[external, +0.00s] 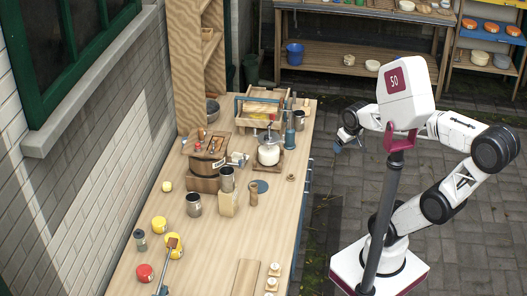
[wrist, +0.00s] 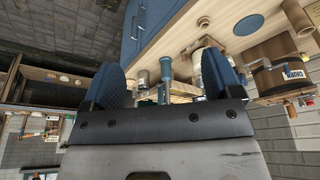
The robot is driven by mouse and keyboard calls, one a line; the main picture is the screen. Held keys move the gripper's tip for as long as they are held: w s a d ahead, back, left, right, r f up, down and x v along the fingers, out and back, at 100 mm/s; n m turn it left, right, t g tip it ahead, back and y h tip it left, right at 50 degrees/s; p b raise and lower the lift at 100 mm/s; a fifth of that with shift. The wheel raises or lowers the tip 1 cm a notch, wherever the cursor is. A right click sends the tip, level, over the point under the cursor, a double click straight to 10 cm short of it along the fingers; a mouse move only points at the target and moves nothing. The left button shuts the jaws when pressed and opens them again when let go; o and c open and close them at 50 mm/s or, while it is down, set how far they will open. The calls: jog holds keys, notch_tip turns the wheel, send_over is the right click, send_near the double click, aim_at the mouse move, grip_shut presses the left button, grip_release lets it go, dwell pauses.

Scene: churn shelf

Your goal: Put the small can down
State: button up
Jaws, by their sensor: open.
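My gripper (external: 348,138) is open off the right side of the bench, and its blue fingers (wrist: 162,75) have nothing between them that I can see as held. A metal can (external: 194,205) stands upright on the bench, left of a wooden block (external: 228,204). Another metal can (external: 227,180) shows just above that block. A small grey can (external: 299,120) stands near the bench's right edge beside a blue bottle (external: 289,136); a pale can (wrist: 140,84) and the blue bottle (wrist: 165,72) show beyond my fingers in the wrist view. I cannot tell which is the small can.
A glass jar with a white lid (external: 268,150) and a wooden barrel (external: 206,178) stand mid-bench, before a wooden tool caddy (external: 262,104). A flat blue-grey disc (external: 261,187) lies nearby. Yellow and red round things (external: 144,272) are at the front. Clear bench lies around (external: 225,250).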

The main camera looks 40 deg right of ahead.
jog(key=shift+s+d+g, duration=0.15)
jog(key=shift+s+d, duration=0.1)
jog(key=shift+s, duration=0.25)
jog(key=shift+s+d+g, duration=0.15)
jog(key=shift+s+d, duration=0.1)
jog(key=shift+s, duration=0.25)
